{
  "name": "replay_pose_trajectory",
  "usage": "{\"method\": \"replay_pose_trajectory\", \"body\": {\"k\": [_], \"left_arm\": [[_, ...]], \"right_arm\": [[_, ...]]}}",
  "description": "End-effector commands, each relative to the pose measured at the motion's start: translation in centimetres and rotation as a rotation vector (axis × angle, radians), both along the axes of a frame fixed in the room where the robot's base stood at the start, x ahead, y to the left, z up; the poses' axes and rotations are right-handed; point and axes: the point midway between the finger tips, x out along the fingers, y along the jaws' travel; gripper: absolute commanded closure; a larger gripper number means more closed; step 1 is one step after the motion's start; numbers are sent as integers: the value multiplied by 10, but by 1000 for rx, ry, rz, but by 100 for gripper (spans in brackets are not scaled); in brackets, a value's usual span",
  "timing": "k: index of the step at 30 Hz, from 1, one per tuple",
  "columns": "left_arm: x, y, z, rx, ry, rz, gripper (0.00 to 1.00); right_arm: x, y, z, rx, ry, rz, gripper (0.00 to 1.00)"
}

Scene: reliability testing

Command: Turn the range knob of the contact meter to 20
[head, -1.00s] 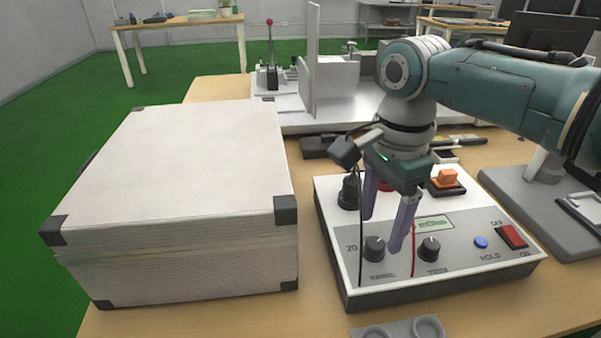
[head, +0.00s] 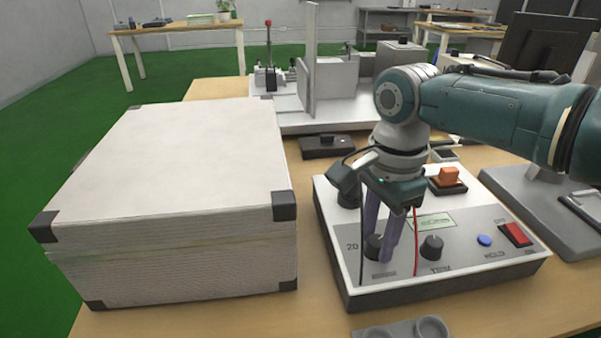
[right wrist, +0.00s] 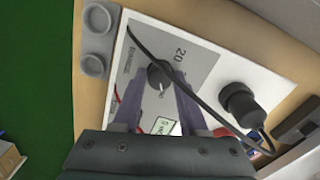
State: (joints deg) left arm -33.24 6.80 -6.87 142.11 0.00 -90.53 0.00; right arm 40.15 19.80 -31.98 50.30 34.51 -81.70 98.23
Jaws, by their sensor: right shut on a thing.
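The contact meter (head: 345,292) is a white box with a grey panel on the bench. Its dark range knob (head: 373,249) is at the panel's left, with the printed 20 just left of it. My right gripper (head: 381,256) points down with its purple fingers on either side of this knob, shut on it. In the right wrist view the knob (right wrist: 158,75) sits between the fingertips, with a small white mark on its side towards the gripper; the 20 lies beyond it to the upper right. The trim knob (head: 431,247) stands free to the right. My left gripper is not in view.
A large white case (head: 175,165) stands close on the meter's left. A black cable and a red cable run down across the panel. A red switch (head: 515,234) and blue hold button (head: 484,240) are at the right. A grey holder (head: 402,330) lies in front.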

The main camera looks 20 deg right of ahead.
Motion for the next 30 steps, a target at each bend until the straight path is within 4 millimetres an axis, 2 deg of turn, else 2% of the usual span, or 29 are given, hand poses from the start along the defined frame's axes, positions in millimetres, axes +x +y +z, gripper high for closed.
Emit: {"method": "replay_pose_trajectory", "body": {"k": [1, 7, 20, 30], "left_arm": [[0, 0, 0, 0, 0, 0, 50], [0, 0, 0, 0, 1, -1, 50], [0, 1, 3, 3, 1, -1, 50], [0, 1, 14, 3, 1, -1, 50]], "right_arm": [[0, 0, 0, 0, 0, 0, 78], [0, 0, 0, 0, 0, 0, 100], [0, 0, 1, 1, 1, 45, 100], [-1, 1, 1, 3, 3, 278, 100]]}}
